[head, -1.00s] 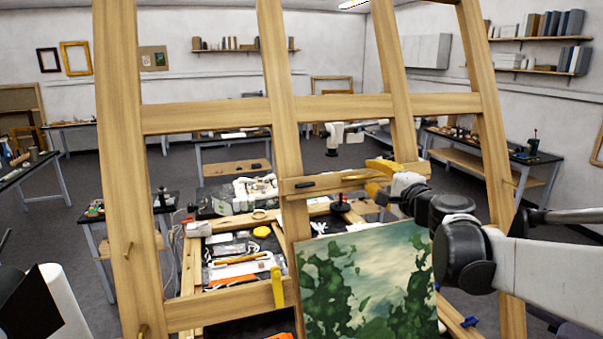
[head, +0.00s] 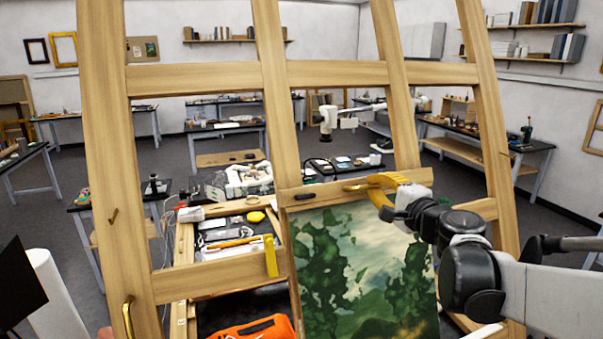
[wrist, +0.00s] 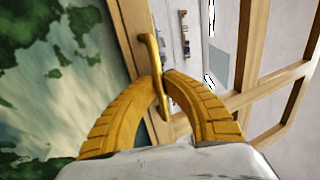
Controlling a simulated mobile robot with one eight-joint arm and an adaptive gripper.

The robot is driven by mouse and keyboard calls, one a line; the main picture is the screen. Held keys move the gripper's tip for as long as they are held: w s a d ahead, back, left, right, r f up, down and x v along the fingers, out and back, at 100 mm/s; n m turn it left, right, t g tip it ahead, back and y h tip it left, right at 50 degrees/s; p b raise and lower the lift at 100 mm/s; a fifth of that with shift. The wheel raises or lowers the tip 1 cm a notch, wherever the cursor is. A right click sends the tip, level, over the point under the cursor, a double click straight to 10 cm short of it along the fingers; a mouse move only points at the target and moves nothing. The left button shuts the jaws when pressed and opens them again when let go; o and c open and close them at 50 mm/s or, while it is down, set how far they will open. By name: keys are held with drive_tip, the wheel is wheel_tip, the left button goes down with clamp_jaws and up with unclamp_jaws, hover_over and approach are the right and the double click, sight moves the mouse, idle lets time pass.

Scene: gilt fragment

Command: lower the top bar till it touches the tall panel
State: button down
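The top bar (head: 320,195) is a light wooden crosspiece on the easel, with a dark clip and a brass handle (wrist: 152,65). The tall panel (head: 360,270) is a green and cream painting standing under it. In the head view the bar's lower edge meets the panel's top edge with no visible gap. In the wrist view the bar also lies along the panel's edge; firm contact cannot be told. My gripper (wrist: 164,78) has yellow curved fingers closed around the handle. It also shows in the head view (head: 378,186), at the bar's right part.
The wooden easel frame (head: 105,180) stands close in front, with posts and crossbars around my arm. An orange object (head: 255,328) lies low behind it. A cluttered worktable (head: 225,235) is behind the frame. Other benches stand along the walls, with grey floor between.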

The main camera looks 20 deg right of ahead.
drive_tip(key=shift+s+f, duration=0.2)
drive_tip(key=shift+f, duration=0.1)
drive_tip(key=c, duration=1.5)
unclamp_jaws()
drive_tip(key=s, duration=1.2)
drive_tip(key=shift+d+r, duration=0.2)
drive_tip(key=shift+r, duration=0.25)
drive_tip(key=shift+f, duration=0.1)
